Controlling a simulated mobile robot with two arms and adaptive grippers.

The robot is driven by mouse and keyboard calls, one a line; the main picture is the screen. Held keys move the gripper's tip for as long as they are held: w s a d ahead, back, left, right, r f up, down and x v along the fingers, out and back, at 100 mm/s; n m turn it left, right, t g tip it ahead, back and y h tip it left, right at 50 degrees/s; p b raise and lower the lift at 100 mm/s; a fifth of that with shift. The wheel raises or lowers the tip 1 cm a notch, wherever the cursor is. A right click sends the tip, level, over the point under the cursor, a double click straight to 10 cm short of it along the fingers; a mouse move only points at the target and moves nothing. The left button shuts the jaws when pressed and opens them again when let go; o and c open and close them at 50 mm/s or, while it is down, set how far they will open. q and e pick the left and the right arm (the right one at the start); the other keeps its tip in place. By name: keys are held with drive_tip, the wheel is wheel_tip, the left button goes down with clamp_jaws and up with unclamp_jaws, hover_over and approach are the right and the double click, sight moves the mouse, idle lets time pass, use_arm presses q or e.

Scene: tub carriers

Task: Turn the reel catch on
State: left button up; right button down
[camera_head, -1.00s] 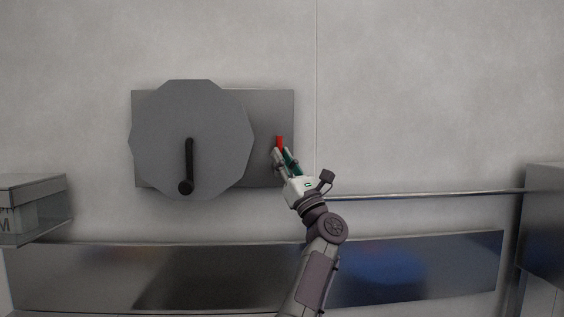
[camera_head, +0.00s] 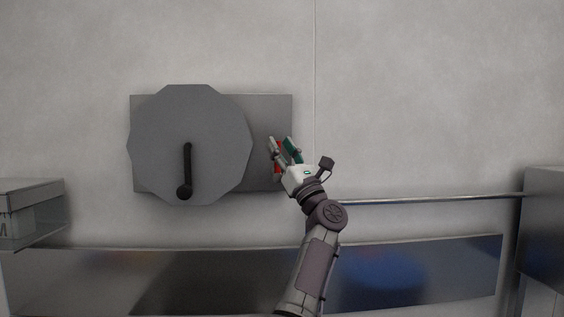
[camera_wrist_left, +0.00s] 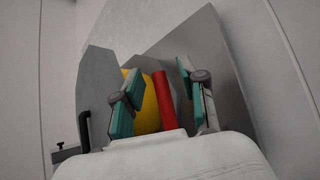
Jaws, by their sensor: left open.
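The red catch (camera_head: 277,172) is on the grey back plate (camera_head: 270,112), right of the large grey reel disc (camera_head: 200,120). In the left wrist view the catch is a red bar (camera_wrist_left: 164,98) standing between my fingers, with a gap on each side. My left gripper (camera_head: 280,145) is open around it, pointing up at the plate, and hides part of it. It also shows in the left wrist view (camera_wrist_left: 158,88), with green-faced fingers apart. My right gripper is not in view.
A black crank handle (camera_head: 187,170) hangs on the disc. A yellow rounded part (camera_wrist_left: 148,105) shows behind the disc. A metal rail (camera_head: 430,199) runs along the wall at right. Grey boxes stand at far left (camera_head: 30,212) and far right (camera_head: 545,225). The upper wall is bare.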

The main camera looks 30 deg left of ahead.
use_arm(q)
wheel_tip(320, 180, up, 6)
drive_tip(key=shift+r, duration=0.2)
idle(0.4)
